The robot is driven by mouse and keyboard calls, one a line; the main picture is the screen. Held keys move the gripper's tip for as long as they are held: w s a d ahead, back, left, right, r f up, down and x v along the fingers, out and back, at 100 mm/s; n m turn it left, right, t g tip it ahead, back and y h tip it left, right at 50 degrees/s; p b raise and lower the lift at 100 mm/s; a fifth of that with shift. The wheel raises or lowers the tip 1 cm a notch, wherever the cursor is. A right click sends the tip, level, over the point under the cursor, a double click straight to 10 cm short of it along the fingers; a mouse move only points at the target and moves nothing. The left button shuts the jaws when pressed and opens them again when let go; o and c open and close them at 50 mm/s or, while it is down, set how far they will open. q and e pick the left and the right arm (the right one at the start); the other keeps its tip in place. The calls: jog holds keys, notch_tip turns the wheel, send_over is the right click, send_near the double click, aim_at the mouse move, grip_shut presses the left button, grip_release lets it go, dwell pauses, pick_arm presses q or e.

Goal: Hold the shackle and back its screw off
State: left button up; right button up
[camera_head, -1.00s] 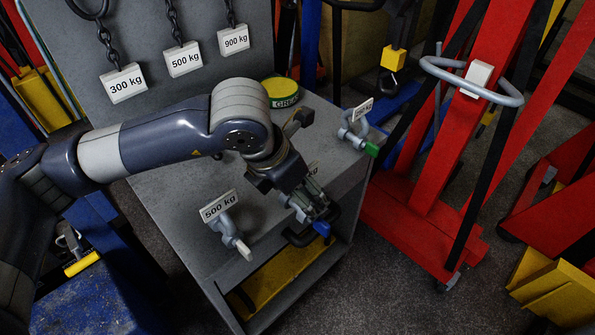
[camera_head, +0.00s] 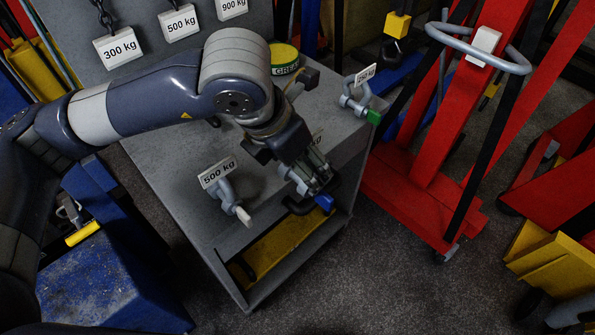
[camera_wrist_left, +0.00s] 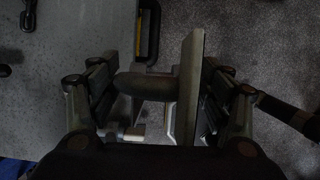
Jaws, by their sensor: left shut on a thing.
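My left gripper (camera_head: 314,178) is at the front right edge of the grey cart top, around a grey shackle (camera_head: 294,178) with a blue-ended screw (camera_head: 325,203). The gripper hides most of this shackle, and its label shows only as a white corner. In the left wrist view the fingers (camera_wrist_left: 155,86) close in on a rounded grey piece (camera_wrist_left: 146,86) and a flat plate (camera_wrist_left: 190,85) seen edge-on. A second shackle (camera_head: 228,196), with a white screw end and a 500 kg label, stands to the left. A third (camera_head: 352,103), with a green end, stands at the back right. My right gripper is not seen.
The cart (camera_head: 180,190) has an open lower shelf with a yellow item (camera_head: 285,245). Chains with weight labels hang on the back panel (camera_head: 70,25). A red frame (camera_head: 425,200) stands to the right. Dark floor is free in front.

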pick_arm(q)
jog(key=w+r, duration=1.4)
jog(key=shift+a+f, duration=0.2)
jog(key=shift+f, duration=9.65)
jog(key=shift+f, duration=0.15)
jog(key=shift+s+f, duration=0.15)
jog(key=shift+f, duration=0.1)
jog(key=shift+s+f, duration=0.1)
jog(key=shift+f, duration=0.1)
